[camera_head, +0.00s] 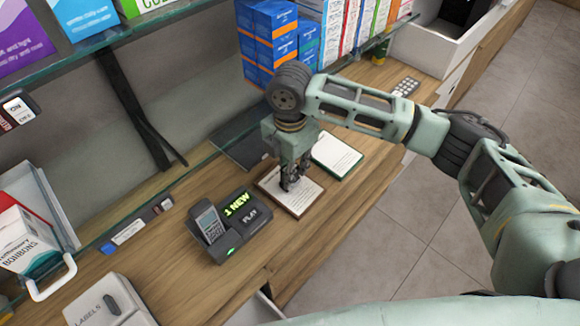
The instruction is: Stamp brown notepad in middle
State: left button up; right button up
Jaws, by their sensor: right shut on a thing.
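The brown notepad (302,200) lies on the wooden counter, with a white printed page and a brown border. My right gripper (289,181) points down over its upper left part. It is shut on a small dark thing, probably the stamp, mostly hidden between the fingers. I cannot tell whether the stamp touches the page. A green-edged notepad (338,156) lies to the upper right of the brown one. My left gripper is not in view.
A phone on a dark base with a lit display (238,222) stands left of the notepads. A dark flat pad (240,147) lies behind. Blue boxes (268,40) stand at the back. A glass shelf (125,28) overhangs the left side. The counter's front edge is close to the notepads.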

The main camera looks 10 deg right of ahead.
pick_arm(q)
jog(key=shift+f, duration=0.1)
pick_arm(e)
jog(key=shift+f, duration=0.5)
dwell(0.7)
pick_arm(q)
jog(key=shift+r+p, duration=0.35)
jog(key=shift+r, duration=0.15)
pick_arm(e)
jog(key=shift+s+f, duration=0.15)
jog(key=shift+s, duration=0.05)
dwell(1.8)
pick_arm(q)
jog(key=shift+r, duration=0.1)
